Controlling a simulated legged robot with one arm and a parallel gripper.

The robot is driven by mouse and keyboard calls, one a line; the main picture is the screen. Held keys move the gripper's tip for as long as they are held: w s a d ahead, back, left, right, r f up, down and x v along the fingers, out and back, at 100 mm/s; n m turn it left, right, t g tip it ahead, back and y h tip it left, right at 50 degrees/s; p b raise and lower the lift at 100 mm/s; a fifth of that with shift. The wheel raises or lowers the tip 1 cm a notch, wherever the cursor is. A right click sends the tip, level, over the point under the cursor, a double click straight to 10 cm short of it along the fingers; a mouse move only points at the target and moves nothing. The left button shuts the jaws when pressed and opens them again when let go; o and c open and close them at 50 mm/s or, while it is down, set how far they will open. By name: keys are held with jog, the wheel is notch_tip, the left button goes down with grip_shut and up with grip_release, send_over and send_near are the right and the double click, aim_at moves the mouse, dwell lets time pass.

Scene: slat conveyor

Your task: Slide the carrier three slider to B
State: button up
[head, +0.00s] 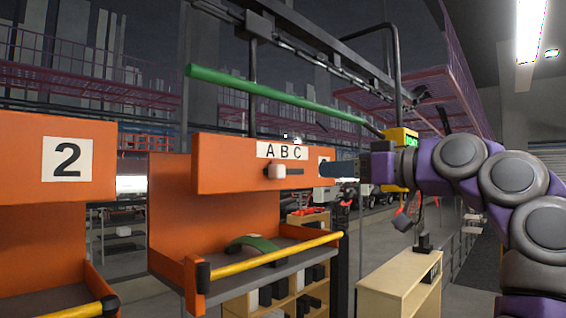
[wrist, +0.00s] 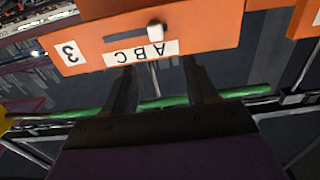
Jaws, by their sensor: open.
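The orange carrier (head: 225,178) hangs in the middle of the head view with an "A B C" label (head: 282,151) on its front beam. Its white slider knob (head: 276,171) sits at the left end of a dark slot, below the A. In the wrist view the carrier is upside down, with a "3" label (wrist: 70,52) and the knob (wrist: 155,28) at the A end.
Carrier "2" (head: 67,160) hangs to the left. A green bar (head: 285,100) runs above carrier three. A yellow handle bar (head: 275,255) edges its lower tray, which holds a green curved piece (head: 252,245). A wooden cabinet (head: 398,285) stands at lower right.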

jog(key=s+x, duration=0.1)
jog(key=x, duration=0.2)
jog(key=p, duration=0.3)
send_near(283, 171)
jog(key=w, duration=0.2)
jog(key=w+a+p, duration=0.1)
jog(key=a, duration=0.2)
jog(key=w+a+p, duration=0.1)
jog(key=a, duration=0.2)
jog(key=w+a, duration=0.1)
jog(key=a, duration=0.2)
jog(key=shift+w+a+r+p, duration=0.1)
jog(key=shift+p, duration=0.3)
jog(key=shift+w+a, duration=0.1)
jog(key=shift+w, duration=0.1)
jog(key=shift+w+d, duration=0.15)
jog(key=shift+d, duration=0.6)
jog(key=shift+w+d, duration=0.1)
jog(key=shift+d, duration=0.65)
jog(key=shift+s, duration=0.1)
jog(key=shift+c, duration=0.7)
jog(key=shift+s+a, duration=0.15)
jog(key=shift+a, duration=0.75)
jog(key=c, duration=0.5)
jog(key=shift+d, duration=0.25)
grip_shut()
